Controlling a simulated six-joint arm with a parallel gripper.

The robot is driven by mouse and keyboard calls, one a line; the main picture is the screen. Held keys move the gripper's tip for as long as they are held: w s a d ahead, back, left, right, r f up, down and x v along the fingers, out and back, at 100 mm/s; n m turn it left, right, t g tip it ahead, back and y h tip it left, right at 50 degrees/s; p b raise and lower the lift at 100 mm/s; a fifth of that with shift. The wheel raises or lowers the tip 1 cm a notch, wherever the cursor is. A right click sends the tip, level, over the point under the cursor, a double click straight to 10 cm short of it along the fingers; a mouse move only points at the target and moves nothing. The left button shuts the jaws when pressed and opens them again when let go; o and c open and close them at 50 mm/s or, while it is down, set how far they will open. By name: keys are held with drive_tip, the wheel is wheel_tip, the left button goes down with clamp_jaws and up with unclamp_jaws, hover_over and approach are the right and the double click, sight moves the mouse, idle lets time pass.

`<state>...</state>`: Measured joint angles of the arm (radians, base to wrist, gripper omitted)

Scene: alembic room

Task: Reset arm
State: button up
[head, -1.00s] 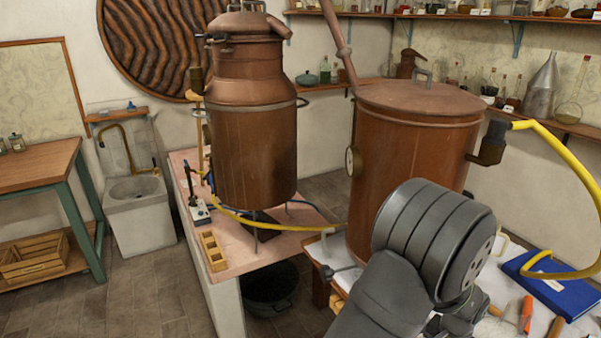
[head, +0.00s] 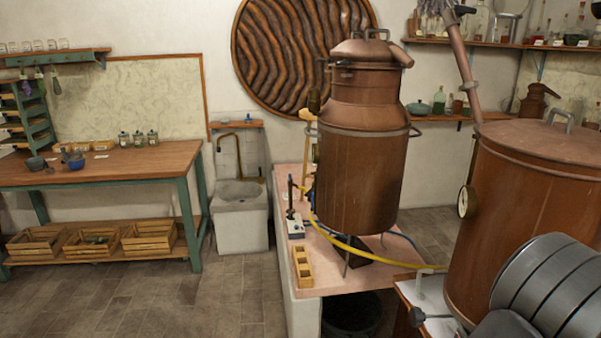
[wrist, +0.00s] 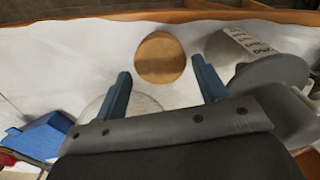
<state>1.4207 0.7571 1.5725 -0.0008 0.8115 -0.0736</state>
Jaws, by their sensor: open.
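My gripper (wrist: 161,85) shows in the wrist view with its two blue-grey fingers spread apart and nothing between them. A round tan disc (wrist: 160,58), like a cork or wooden lid, lies beyond the fingertips on a white surface. A pale round shape shows partly behind the gripper's base. In the head view my grey arm fills the lower right corner, and the gripper itself is out of that frame.
A copper boiler (head: 530,200) stands close to my arm at the right. A copper still (head: 358,160) stands on a pink-topped counter (head: 325,278). A wooden workbench (head: 110,165) is at the left, with open floor (head: 190,300) before it. A grey rounded object (wrist: 275,85) sits right of my fingers.

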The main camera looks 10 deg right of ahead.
wheel_tip(320, 180, down, 3)
drive_tip(key=shift+f, duration=0.1)
wheel_tip(320, 180, up, 13)
wheel_tip(320, 180, down, 12)
drive_tip(key=shift+f, duration=0.15)
drive_tip(key=shift+d, duration=0.1)
wheel_tip(320, 180, up, 4)
drive_tip(key=s+a+r, duration=0.4)
drive_tip(key=s+r, duration=0.3)
drive_tip(key=s, duration=0.4)
drive_tip(key=w+a+f+n, duration=0.5)
drive_tip(key=w+f, duration=0.1)
drive_tip(key=w, duration=0.7)
drive_tip(key=w+a+f+n, duration=0.5)
drive_tip(key=w+f, duration=0.2)
drive_tip(key=w, duration=0.6)
drive_tip(key=w+a+f+n, duration=0.5)
drive_tip(key=w+f, duration=0.2)
drive_tip(key=w, duration=0.6)
drive_tip(key=shift+f, duration=0.2)
